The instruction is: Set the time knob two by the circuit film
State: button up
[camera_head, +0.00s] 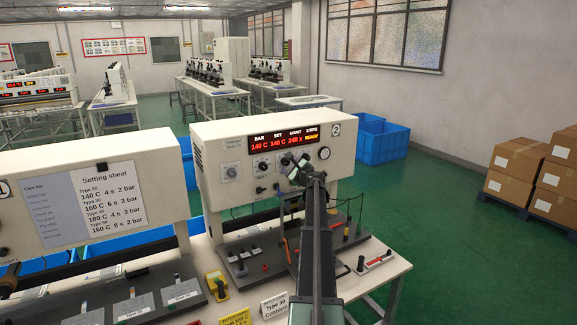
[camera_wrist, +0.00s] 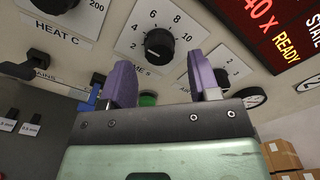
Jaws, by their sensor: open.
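The time knob (camera_wrist: 160,43), black on a white dial plate marked 2 to 10, shows in the wrist view; its pointer setting is too unclear to tell. In the head view the time dial (camera_head: 262,165) is on the front of press 2 (camera_head: 210,150). My gripper (camera_wrist: 161,75) is open, with two purple fingers below and either side of the knob, apparently apart from it. A card (camera_head: 274,305) reading "Type 30" stands at the front of the table. The setting sheet (camera_head: 122,190) lists Type 30 as 160 C, 6 s, 3 bar. I cannot make out the circuit film, perhaps behind my arm.
The heat knob (camera_wrist: 55,4) is to the left; another knob (camera_wrist: 222,76) is partly behind the right finger. A gauge (camera_wrist: 253,97) and green button (camera_wrist: 148,99) are close by. The red display (camera_head: 283,142) reads READY. A yellow card (camera_head: 235,319) stands at the front.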

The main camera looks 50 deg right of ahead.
jog(key=v, duration=0.8)
jog(key=shift+s, duration=0.2)
jog(key=shift+a, duration=0.1)
